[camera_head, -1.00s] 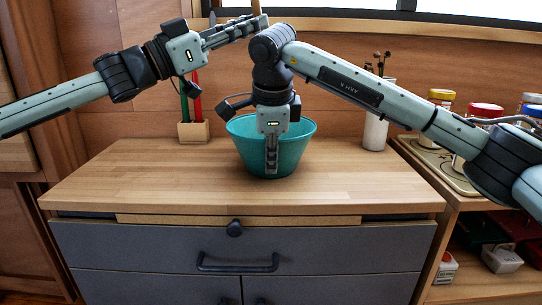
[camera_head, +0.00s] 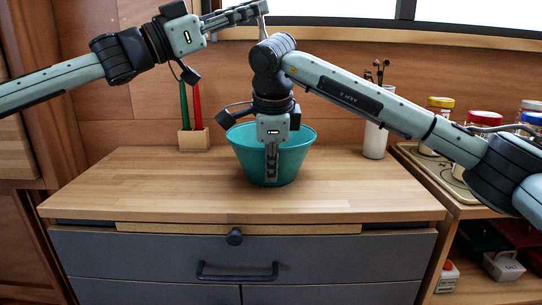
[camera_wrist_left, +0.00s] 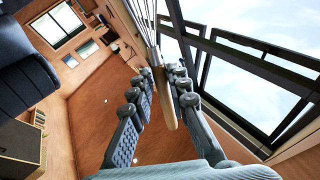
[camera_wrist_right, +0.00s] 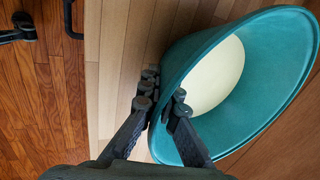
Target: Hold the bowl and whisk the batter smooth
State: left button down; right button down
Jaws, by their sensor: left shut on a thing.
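The teal bowl (camera_head: 288,165) stands upright on the wooden counter. The right wrist view shows smooth pale-yellow batter (camera_wrist_right: 215,78) inside the bowl (camera_wrist_right: 285,60). My right gripper (camera_head: 271,178) points down at the bowl's front. In the right wrist view its fingers (camera_wrist_right: 164,90) are shut around the rim, one outside and one inside. My left gripper (camera_head: 262,10) is raised above and behind the bowl, at the top edge of the head view. In the left wrist view (camera_wrist_left: 160,75) it is shut on the whisk's wooden handle (camera_wrist_left: 169,108); the wires (camera_wrist_left: 130,15) run out of frame.
A wooden holder (camera_head: 193,139) with green and red sticks stands back left on the counter (camera_head: 130,185). A white canister (camera_head: 375,138) with dark utensils stands back right. Several jars stand on a tray (camera_head: 432,175) farther right. The counter's left and front are clear.

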jog(key=c, duration=1.6)
grip_release()
jog(key=shift+c, duration=0.2)
